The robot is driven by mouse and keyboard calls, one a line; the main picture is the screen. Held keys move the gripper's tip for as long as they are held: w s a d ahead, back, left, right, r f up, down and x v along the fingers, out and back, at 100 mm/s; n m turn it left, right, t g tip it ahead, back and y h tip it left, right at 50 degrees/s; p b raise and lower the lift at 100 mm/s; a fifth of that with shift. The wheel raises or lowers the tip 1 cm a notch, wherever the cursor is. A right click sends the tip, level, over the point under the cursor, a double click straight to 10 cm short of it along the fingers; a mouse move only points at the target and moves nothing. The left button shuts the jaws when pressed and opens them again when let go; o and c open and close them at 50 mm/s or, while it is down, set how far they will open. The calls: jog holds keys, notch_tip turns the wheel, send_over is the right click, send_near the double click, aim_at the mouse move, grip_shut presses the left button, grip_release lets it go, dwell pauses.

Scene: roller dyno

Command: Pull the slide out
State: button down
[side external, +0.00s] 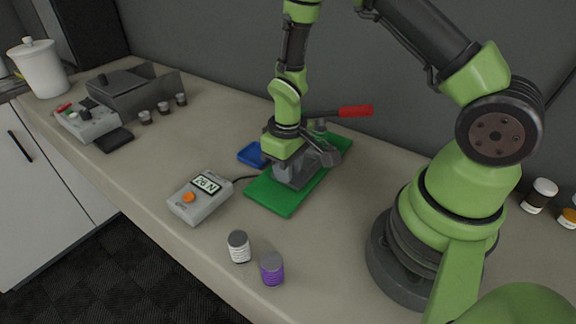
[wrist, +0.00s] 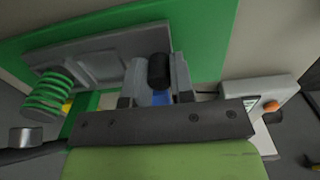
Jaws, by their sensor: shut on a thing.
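A grey press fixture (side external: 298,172) stands on a green base plate (side external: 275,197), and a lever with a red handle (side external: 355,111) rises at its back. In the side view my gripper (side external: 283,160) is down at the fixture, and its fingertips are largely hidden. In the wrist view the fixture's grey body (wrist: 105,62) shows with a green spring (wrist: 52,92) at left. There my gripper (wrist: 160,78) has its two fingers close on either side of a black knob (wrist: 159,70), which I take as the slide's handle. How far the slide is out cannot be told.
A blue tray (side external: 250,154) lies just left of the base plate. A grey meter (side external: 200,197) with a display stands in front, its cable running to the fixture. A white-labelled jar (side external: 239,247) and a purple jar (side external: 272,269) stand near the front edge. The left counter has free room.

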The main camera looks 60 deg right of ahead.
jog(key=a, duration=0.9)
jog(key=shift+a, duration=0.3)
jog(key=c, duration=1)
grip_release()
notch_tip(320, 180, up, 10)
